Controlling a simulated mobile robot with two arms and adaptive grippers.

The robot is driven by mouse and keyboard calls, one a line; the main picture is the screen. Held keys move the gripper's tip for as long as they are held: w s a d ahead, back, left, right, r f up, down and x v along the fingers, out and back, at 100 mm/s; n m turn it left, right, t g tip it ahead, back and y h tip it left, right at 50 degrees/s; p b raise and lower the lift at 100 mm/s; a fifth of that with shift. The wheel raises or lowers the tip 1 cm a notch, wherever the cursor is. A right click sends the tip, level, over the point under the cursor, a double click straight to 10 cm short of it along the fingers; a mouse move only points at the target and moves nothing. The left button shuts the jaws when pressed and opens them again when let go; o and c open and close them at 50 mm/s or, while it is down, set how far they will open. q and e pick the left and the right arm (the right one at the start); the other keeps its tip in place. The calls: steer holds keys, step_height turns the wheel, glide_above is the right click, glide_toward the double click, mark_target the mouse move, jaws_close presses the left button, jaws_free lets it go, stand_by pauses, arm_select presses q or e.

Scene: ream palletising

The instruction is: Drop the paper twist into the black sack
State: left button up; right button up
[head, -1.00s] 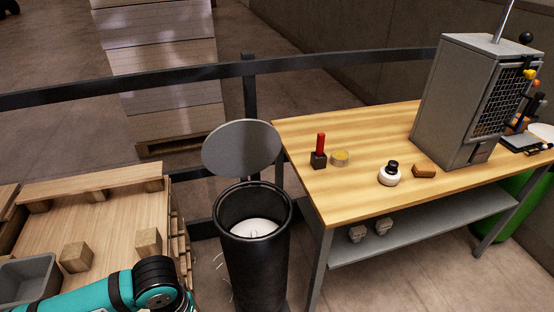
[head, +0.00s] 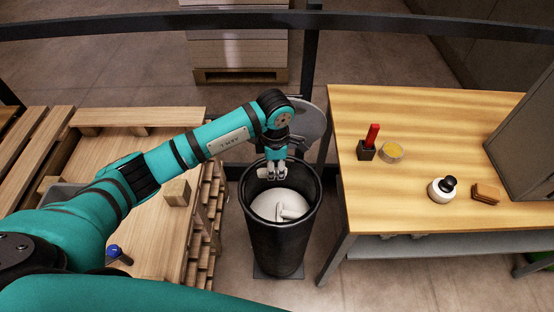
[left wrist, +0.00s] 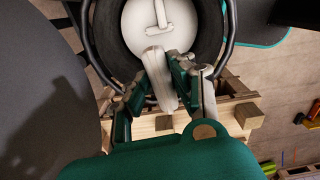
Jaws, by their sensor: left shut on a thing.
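My left gripper (head: 272,173) is over the mouth of a tall black bin (head: 277,240), pointing down into it. In the left wrist view its fingers (left wrist: 158,92) are shut on an off-white paper twist (left wrist: 158,72), which hangs above the bin opening. In the head view the fingers mostly hide the twist. The bin's dark inside stands for the black sack; no separate sack edge can be told. A round white mass (head: 268,204) lies in it, with a white T-shaped piece (head: 291,213) on top. My right gripper is not in view.
A round grey lid (head: 313,124) stands open behind the bin. A wooden table (head: 430,130) is close on the right, with a red-handled tool (head: 371,138), a tape roll (head: 391,152) and a white pot (head: 441,190). Wooden pallets (head: 150,225) are close on the left.

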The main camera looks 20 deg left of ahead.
arm_select(q)
steer(key=shift+w+d+r+n, duration=0.1)
steer(key=shift+w+d+n, duration=0.05)
steer(key=shift+w+n, duration=0.2)
steer(key=shift+w+f, duration=0.1)
steer(key=shift+f, duration=0.1)
step_height(320, 180, down, 2)
steer(key=shift+f+b, duration=0.1)
steer(key=shift+b, duration=0.7)
step_height(320, 180, down, 4)
steer(key=shift+r+b, duration=0.25)
steer(key=shift+b, duration=0.8)
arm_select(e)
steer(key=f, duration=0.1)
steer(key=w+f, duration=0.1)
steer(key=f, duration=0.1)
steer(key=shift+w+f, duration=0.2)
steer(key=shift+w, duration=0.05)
